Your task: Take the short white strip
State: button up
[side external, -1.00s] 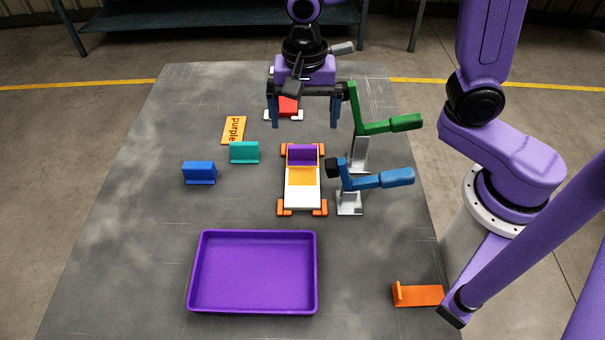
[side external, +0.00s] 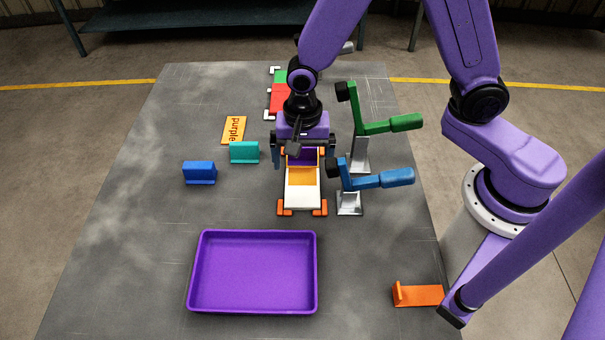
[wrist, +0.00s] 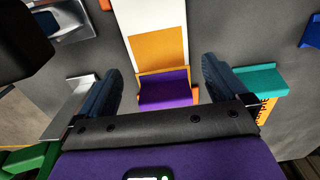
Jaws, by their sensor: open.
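A white strip (side external: 302,196) lies between orange corner blocks in the middle of the table; it also shows at the top of the wrist view (wrist: 156,18). An orange-yellow piece (side external: 302,177) lies at its far end, then a purple L-shaped piece (wrist: 163,90). My gripper (side external: 303,160) is open and empty above the purple piece. Its dark blue fingers (wrist: 160,70) are on either side of that piece, apart from it. The white part lies beyond the fingertips in the wrist view. How far it runs under the orange-yellow piece is hidden.
Blue-handled (side external: 380,181) and green-handled (side external: 390,124) clamps stand close on the right. Teal (side external: 244,152) and blue (side external: 199,173) brackets and a "purple" card (side external: 234,130) lie left. An empty purple tray (side external: 253,272) is in front. Red (side external: 279,98) and green pieces lie behind.

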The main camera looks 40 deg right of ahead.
jog(key=shift+f, duration=1.25)
jog(key=c, duration=1.2)
jog(key=shift+o, duration=0.2)
jog(key=shift+r, duration=0.1)
notch_tip(320, 180, up, 28)
